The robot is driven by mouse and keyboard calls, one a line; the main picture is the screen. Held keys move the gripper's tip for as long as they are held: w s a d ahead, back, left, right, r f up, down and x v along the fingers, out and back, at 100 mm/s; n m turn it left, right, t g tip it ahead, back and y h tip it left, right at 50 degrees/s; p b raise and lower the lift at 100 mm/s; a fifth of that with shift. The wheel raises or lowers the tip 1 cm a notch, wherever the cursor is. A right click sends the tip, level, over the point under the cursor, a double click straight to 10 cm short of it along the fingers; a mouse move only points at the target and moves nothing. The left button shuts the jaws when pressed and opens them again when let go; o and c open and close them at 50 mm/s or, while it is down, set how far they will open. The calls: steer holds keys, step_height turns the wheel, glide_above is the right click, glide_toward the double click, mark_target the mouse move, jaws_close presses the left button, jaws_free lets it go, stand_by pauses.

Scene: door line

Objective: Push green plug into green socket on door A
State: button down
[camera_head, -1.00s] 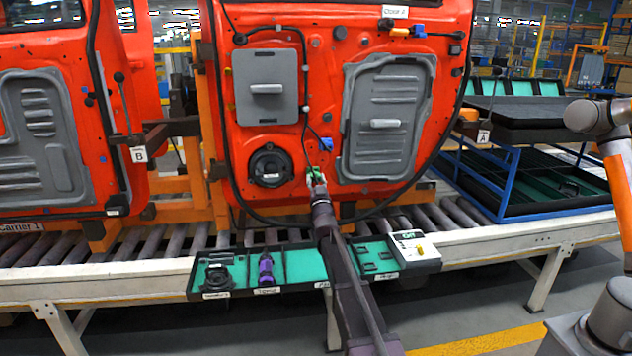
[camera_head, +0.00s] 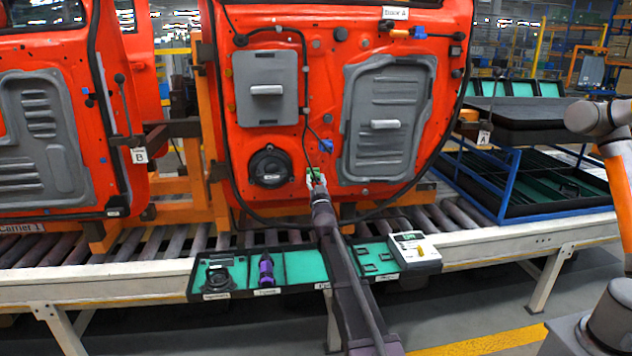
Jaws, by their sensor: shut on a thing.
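Door A (camera_head: 225,150) is a red door panel that hangs upright in the middle, with its label at the top. My gripper (camera_head: 316,180) is at the lower middle of door A, at the end of my arm that reaches up from below. It is shut on the green plug (camera_head: 313,173), a small green piece at the jaw tips close to the door face. A black cable runs down the door to this spot. The green socket cannot be told apart from the plug, and I cannot tell whether the plug is seated.
A round black speaker (camera_head: 270,167) is on the door left of my gripper, and a blue connector (camera_head: 326,146) is just above. A teal-lined tray (camera_head: 295,268) with a purple tool (camera_head: 266,268) lies below. A blue rack (camera_head: 510,170) stands at the right.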

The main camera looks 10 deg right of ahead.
steer(key=shift+w, duration=0.65)
stand_by(0.4)
stand_by(0.4)
steer(key=shift+c, duration=0.7)
jaws_free()
steer(key=shift+s, duration=0.15)
